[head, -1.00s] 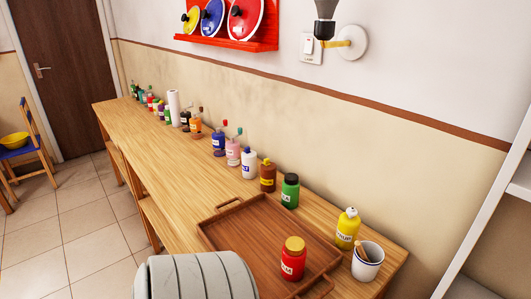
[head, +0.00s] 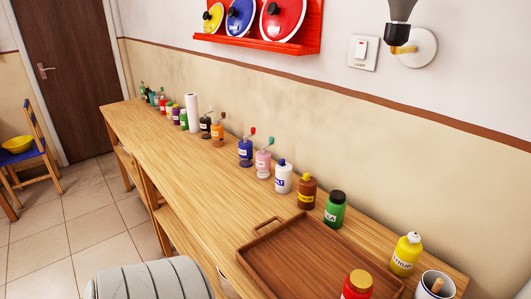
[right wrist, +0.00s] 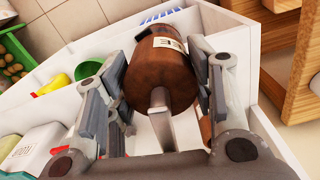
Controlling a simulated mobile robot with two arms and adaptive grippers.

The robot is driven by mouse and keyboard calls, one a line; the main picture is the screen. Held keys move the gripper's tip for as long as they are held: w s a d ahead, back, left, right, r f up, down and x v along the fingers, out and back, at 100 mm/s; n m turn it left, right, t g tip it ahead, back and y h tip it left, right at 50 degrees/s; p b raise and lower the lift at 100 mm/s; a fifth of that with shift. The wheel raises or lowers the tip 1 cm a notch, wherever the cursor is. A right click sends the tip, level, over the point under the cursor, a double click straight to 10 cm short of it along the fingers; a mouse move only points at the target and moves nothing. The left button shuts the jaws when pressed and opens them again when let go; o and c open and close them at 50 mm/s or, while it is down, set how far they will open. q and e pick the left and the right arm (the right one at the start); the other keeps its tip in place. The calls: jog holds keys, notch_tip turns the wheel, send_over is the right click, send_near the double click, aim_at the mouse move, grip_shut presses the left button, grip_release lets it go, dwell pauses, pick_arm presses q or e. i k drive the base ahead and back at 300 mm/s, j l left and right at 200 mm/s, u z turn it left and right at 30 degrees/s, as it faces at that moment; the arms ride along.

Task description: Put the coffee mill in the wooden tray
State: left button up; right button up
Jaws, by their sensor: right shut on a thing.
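A brown cylinder with a white label (right wrist: 168,72), which looks like the coffee mill, is between the fingers of my right gripper (right wrist: 155,95) in the right wrist view. The gripper is shut on it. Only the end of the label's text shows, and a grey stem sticks out of its near end. It is above or inside a white-walled box or drawer; I cannot tell how far down. The wooden tray (head: 285,255) lies on the long table in the head view, its near part cut off. A red jar with a yellow lid (head: 357,285) stands in it. My left gripper is not in view.
The white box (right wrist: 60,112) holds a green bowl (right wrist: 88,70) and other items. A wooden piece of furniture (right wrist: 300,80) is beside it. On the table (head: 185,170), several bottles and mills line the wall. A yellow bottle (head: 406,254) and white cup (head: 434,288) stand right of the tray.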

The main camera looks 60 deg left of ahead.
aim_at(294, 254)
jog(key=k+j+u, duration=0.1)
jog(key=j+u, duration=0.3)
jog(key=j, duration=0.5)
jog(key=j+u, duration=0.4)
jog(key=j, duration=0.55)
